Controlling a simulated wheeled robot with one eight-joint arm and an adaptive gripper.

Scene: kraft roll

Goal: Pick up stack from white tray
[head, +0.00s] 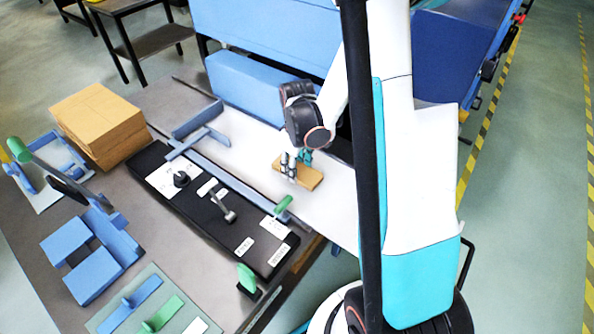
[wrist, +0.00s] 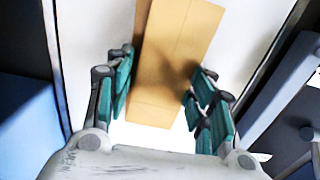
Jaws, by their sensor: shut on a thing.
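The stack (head: 310,178) is a small tan kraft-paper block in the white tray (head: 330,210), at the right of the bench in the head view. In the wrist view the stack (wrist: 170,65) runs up from between the fingers, with the tray's white surface (wrist: 90,25) around it. My gripper (head: 297,166) is over the stack. In the wrist view my gripper (wrist: 163,95) has one teal-padded finger on each side of the stack and is shut on it. I cannot tell whether the stack still touches the tray.
A larger pile of brown kraft sheets (head: 98,118) stands at the left of the bench. A black panel (head: 205,200) with knobs and a grey rail (head: 235,185) lies left of the tray. A blue machine body (head: 265,30) stands behind the tray.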

